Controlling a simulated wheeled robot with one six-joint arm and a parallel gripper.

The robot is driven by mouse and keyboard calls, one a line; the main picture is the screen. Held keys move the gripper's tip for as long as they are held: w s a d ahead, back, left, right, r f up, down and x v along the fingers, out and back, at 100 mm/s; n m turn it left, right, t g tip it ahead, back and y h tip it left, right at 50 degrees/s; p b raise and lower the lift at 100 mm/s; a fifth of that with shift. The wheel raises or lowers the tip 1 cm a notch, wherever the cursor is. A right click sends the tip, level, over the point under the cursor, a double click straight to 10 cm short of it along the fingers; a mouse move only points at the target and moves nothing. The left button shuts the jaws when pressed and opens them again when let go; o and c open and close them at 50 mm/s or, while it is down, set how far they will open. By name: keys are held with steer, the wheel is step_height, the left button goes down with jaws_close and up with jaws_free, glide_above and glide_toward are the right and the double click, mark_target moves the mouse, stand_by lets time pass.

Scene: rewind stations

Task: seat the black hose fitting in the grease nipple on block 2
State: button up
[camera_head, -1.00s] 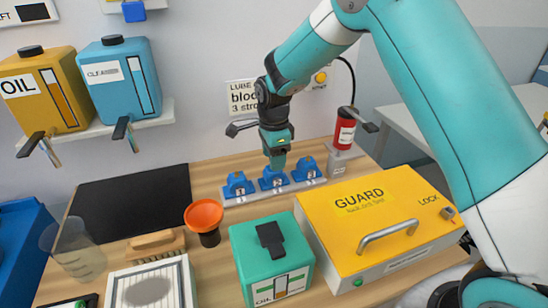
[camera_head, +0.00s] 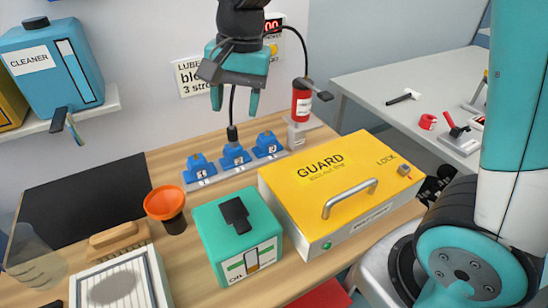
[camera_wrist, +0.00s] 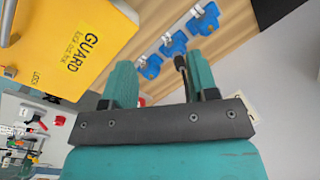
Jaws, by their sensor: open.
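The black hose fitting (camera_head: 232,134) stands upright on top of block 2 (camera_head: 235,156), the middle one of three blue blocks. A thin black hose rises from it and passes behind my gripper. How deep the fitting sits on the nipple I cannot tell, and the nipple is hidden. My gripper (camera_head: 235,103) is open and empty, raised well above block 2 with fingers pointing down. In the wrist view the fitting (camera_wrist: 180,63) meets block 2 (camera_wrist: 173,44), and it shows between my open fingers (camera_wrist: 160,62), nearer the right one.
Block 1 (camera_head: 199,168) and block 3 (camera_head: 267,145) flank block 2. A red grease cartridge (camera_head: 301,100) stands right of them. The yellow guard box (camera_head: 290,190), teal oil can (camera_head: 211,228) and orange funnel (camera_head: 165,203) stand in front. A lube sign hangs behind.

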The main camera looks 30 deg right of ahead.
steer(key=s+a+n+y, duration=0.2)
steer(key=s+n, duration=1.1)
steer(key=s, duration=0.5)
steer(key=shift+s+f+n, duration=0.15)
steer(key=shift+s+n, duration=0.25)
